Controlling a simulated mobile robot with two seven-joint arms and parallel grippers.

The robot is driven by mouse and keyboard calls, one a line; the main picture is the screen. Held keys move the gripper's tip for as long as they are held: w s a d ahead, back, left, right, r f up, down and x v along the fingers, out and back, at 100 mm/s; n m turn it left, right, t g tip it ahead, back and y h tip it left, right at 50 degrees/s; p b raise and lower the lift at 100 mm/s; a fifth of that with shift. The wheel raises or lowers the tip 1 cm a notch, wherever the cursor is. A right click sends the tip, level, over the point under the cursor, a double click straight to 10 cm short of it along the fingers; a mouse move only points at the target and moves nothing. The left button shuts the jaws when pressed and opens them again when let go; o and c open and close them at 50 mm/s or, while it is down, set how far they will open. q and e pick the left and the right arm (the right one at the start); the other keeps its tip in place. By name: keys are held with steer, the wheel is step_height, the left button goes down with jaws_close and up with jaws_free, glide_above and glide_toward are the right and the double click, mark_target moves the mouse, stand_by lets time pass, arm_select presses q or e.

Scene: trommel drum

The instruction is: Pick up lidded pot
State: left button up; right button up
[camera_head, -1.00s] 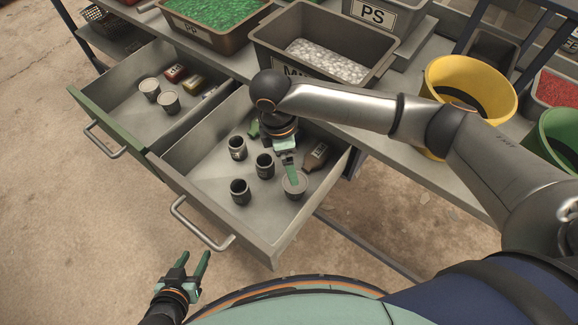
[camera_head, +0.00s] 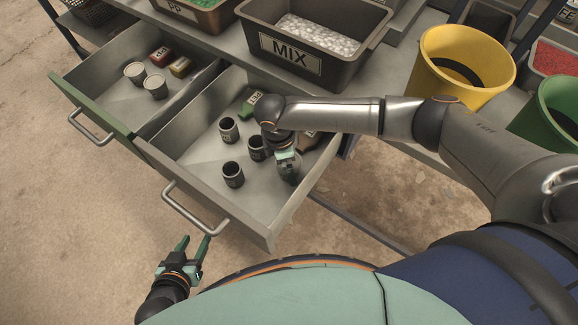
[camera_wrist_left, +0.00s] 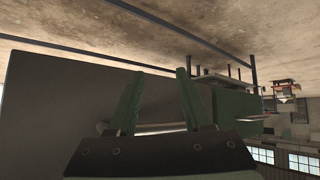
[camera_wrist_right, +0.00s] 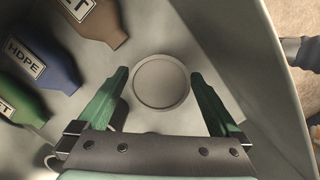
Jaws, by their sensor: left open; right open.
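A round grey lidded pot (camera_wrist_right: 161,82) stands in the right drawer (camera_head: 184,192). In the right wrist view its lid shows between the two green fingers of my right gripper (camera_head: 287,158), which is open. The fingers lie to either side of the lid, with a gap visible on each side. In the head view my right gripper partly covers this pot (camera_head: 289,172). Two more pale lidded pots (camera_head: 134,72) (camera_head: 156,86) stand in the left drawer. My left gripper (camera_head: 194,242) is open and empty, in front of the drawers.
Dark open pots (camera_head: 229,130) (camera_head: 233,175) stand left of my right gripper. Labelled bottles, brown (camera_wrist_right: 95,20), blue (camera_wrist_right: 40,55) and green (camera_wrist_right: 18,100), lie nearby. The drawer wall (camera_wrist_right: 245,75) is close on the right. A MIX bin (camera_head: 292,57) sits on the bench behind.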

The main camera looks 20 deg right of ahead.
steer(key=shift+f, duration=0.2)
steer(key=c, duration=1.2)
